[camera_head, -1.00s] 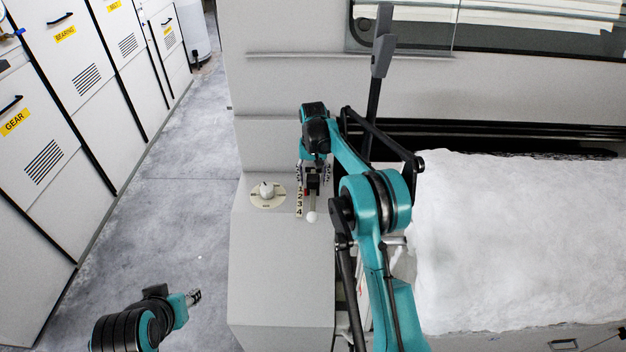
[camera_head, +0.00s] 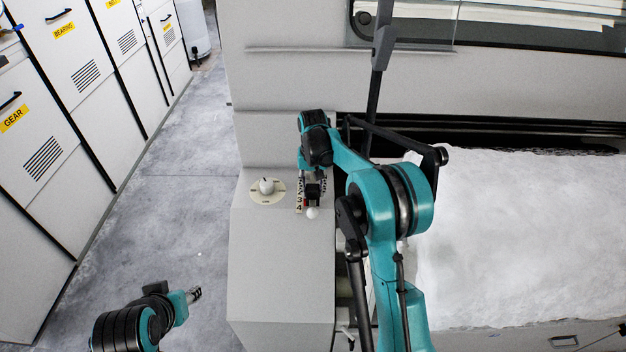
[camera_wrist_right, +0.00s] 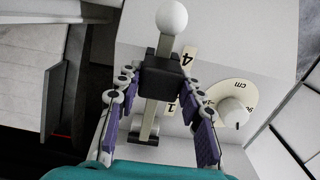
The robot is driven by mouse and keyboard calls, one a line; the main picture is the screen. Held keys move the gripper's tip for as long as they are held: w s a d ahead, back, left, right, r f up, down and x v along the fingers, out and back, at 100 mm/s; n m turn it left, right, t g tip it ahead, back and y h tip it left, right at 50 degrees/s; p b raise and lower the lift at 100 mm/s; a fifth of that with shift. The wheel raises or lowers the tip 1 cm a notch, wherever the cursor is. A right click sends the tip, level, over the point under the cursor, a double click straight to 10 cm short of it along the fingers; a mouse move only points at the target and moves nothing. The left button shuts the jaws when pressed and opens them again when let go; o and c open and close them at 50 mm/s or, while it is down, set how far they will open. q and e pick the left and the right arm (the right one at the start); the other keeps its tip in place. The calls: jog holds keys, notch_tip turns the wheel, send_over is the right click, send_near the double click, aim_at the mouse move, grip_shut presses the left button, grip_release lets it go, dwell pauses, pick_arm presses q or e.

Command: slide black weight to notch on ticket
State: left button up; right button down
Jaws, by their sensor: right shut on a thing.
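The black weight (camera_head: 314,190) sits on a straight bar that ends in a white ball (camera_head: 313,212). The weight also shows in the right wrist view (camera_wrist_right: 166,78), with the ball beyond it. A number scale (camera_head: 299,203) runs beside the bar. In the right wrist view the 4 (camera_wrist_right: 187,58) shows on the ball side of the weight and a 1 (camera_wrist_right: 172,107) on the near side; the numbers between are hidden. My right gripper (camera_wrist_right: 160,82) is shut on the weight, one finger on each side. My left gripper (camera_head: 194,294) is low at left, too small to judge. I see no ticket.
A white dial knob (camera_head: 266,186) stands left of the scale on the grey machine housing (camera_head: 280,270). White fibre (camera_head: 520,240) lies to the right. A dark upright lever (camera_head: 377,80) rises behind my right arm. Cabinets (camera_head: 45,150) line the left; the floor between is open.

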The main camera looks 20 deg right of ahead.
aim_at(313, 190)
jog(key=shift+s+a, duration=0.1)
jog(key=shift+s, duration=0.3)
jog(key=shift+f, duration=0.1)
jog(key=c, duration=1)
grip_release()
jog(key=shift+o, duration=0.2)
jog(key=shift+s, duration=0.15)
jog(key=shift+r, duration=0.2)
jog(key=shift+r, duration=0.35)
notch_tip(313, 190, up, 11)
